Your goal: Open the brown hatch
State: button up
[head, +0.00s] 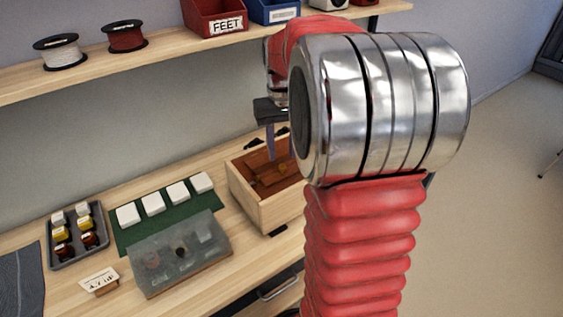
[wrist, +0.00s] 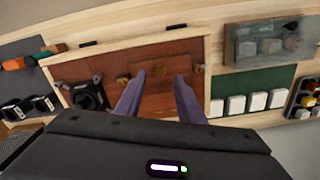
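A light wooden box (head: 264,207) with a reddish-brown top stands on the bench; the same box shows in the wrist view (wrist: 55,75). The brown hatch (head: 258,172) is a squarish wooden panel in that top; it also shows in the wrist view (wrist: 160,100) and looks shut. My gripper (wrist: 160,78) is open, with two purple fingers pointing at the hatch. In the head view my gripper (head: 271,145) is over the box. Whether the fingers touch the knob cannot be told.
Other brass knobs (wrist: 122,80) and a black round fitting (wrist: 88,96) sit on the same top. A grey translucent case (head: 180,252), a green mat with white blocks (head: 165,232) and a tray of small jars (head: 80,263) lie left. A shelf (head: 85,80) runs above.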

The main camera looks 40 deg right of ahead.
aim_at(282, 166)
jog(key=shift+f, duration=2.45)
jog(key=shift+c, duration=0.4)
grip_shut()
